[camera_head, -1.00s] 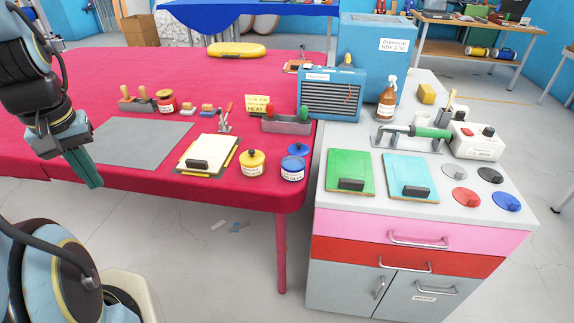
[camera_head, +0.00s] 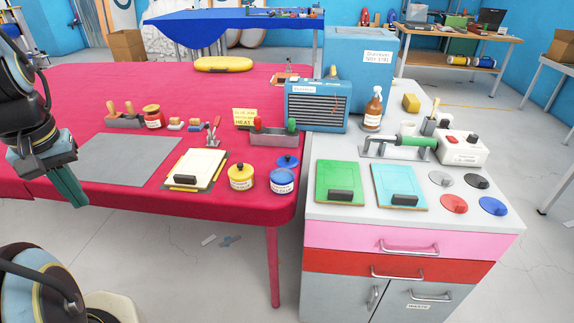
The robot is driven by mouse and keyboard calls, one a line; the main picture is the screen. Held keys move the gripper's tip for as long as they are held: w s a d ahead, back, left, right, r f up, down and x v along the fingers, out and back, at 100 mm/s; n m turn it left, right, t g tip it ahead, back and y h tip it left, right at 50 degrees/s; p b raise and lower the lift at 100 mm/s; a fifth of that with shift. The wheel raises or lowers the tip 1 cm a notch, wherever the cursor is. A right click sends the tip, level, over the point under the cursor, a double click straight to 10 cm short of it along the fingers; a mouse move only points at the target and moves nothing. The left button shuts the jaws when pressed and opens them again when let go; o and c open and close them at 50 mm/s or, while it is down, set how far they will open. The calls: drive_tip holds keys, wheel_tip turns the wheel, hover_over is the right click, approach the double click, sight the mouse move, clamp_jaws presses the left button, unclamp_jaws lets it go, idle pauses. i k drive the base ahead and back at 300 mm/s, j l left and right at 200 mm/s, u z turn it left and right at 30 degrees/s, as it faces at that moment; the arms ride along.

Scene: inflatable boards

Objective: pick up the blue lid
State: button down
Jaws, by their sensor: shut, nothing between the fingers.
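A blue lid with a dark knob (camera_head: 493,206) lies on the front right corner of the grey cabinet top, right of a red lid (camera_head: 454,204). Another blue lid-like piece (camera_head: 287,161) lies on the red table, just behind a blue-labelled jar (camera_head: 282,181). My gripper (camera_head: 68,190) hangs at the left, over the left part of the red table, with its green fingers shut and empty. It is far from both blue pieces.
The red table (camera_head: 90,84) carries a yellow jar (camera_head: 240,177), a clipboard-like stack (camera_head: 195,169) and a grey mat (camera_head: 125,160). The cabinet (camera_head: 345,212) bears green and cyan boards, a grey lid (camera_head: 441,179), a black lid (camera_head: 477,181) and a white box (camera_head: 461,148).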

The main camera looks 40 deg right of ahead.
sight(288, 160)
drive_tip(key=i+l, duration=0.1)
drive_tip(key=l, duration=0.3)
drive_tip(key=i+l, duration=0.1)
drive_tip(key=l, duration=0.75)
drive_tip(key=i, duration=0.05)
